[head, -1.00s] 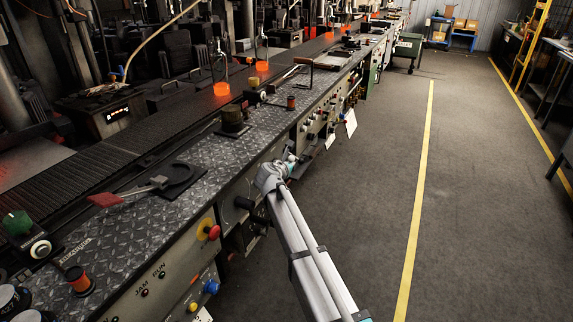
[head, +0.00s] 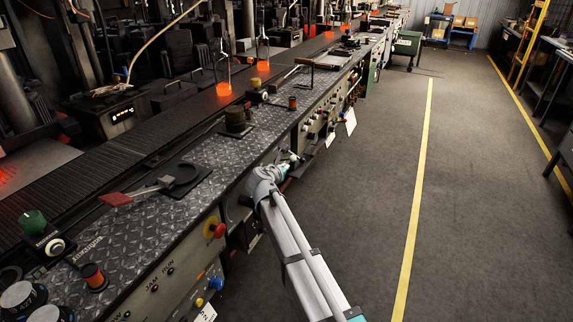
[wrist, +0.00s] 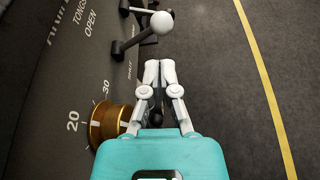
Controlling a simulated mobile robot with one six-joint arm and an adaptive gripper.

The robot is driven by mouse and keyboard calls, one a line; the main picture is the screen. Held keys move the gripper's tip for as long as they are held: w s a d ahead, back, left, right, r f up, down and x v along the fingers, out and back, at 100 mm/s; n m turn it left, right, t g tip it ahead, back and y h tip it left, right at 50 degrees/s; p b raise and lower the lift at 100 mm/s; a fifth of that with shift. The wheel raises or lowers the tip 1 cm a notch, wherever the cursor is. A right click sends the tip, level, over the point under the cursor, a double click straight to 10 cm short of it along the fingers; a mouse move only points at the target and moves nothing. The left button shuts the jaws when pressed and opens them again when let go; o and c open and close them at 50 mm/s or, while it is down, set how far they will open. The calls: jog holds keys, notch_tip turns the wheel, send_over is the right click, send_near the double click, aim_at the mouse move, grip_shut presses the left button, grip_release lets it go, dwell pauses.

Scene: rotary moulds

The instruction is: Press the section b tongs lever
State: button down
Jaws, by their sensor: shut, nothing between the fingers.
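In the wrist view, a dark lever with a white ball knob (wrist: 162,22) sticks out from the dark panel (wrist: 60,90), beside lettering that reads "TONGS", "OPEN" and "SHUT". My gripper (wrist: 158,64) points toward the knob, with its pale fingers together and empty. A gap shows between the fingertips and the knob; whether the section is b cannot be read. In the head view my gripper (head: 291,157) is small at the front face of the bench, and the lever cannot be made out clearly there.
A brass dial (wrist: 108,123) marked 20 and 30 sits just left of my gripper. In the head view, a red-handled lever (head: 116,200) and a red knob (head: 219,231) are on the nearer bench. The floor (head: 370,180) to the right is clear, with a yellow line.

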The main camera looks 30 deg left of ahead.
jog(key=shift+p+v, duration=0.45)
jog(key=shift+v, duration=1.3)
jog(key=shift+d, duration=0.1)
jog(key=w+d+f+m+g+h, duration=0.1)
jog(key=d+f+m+g+h, duration=0.15)
jog(key=d+m, duration=0.65)
jog(key=w+d+f+m+g+h, duration=0.1)
jog(key=w+d+f+m+g, duration=0.15)
jog(key=d, duration=1.35)
jog(key=w+d+f+m+g+h, duration=0.1)
jog(key=d+f+m+h, duration=0.15)
jog(key=d+m, duration=0.65)
jog(key=s+d+f+m+g+y, duration=0.1)
jog(key=s+d+f+m+g, duration=0.15)
jog(key=s+d+m, duration=0.55)
jog(key=s+d+f+m+g+y, duration=0.1)
jog(key=s+d+m+g, duration=0.15)
jog(key=d, duration=0.85)
jog(key=s+d+f+m+g+y, duration=0.1)
jog(key=s+d+m+g, duration=0.2)
jog(key=s+d+m, duration=0.5)
notch_tip(320, 180, up, 21)
jog(key=w+d+n+p, duration=0.1)
jog(key=n+p, duration=0.2)
jog(key=p, duration=1.8)
jog(key=shift+w+d+r+y, duration=0.15)
jog(key=shift+w+d+y, duration=0.15)
jog(key=shift+d, duration=0.1)
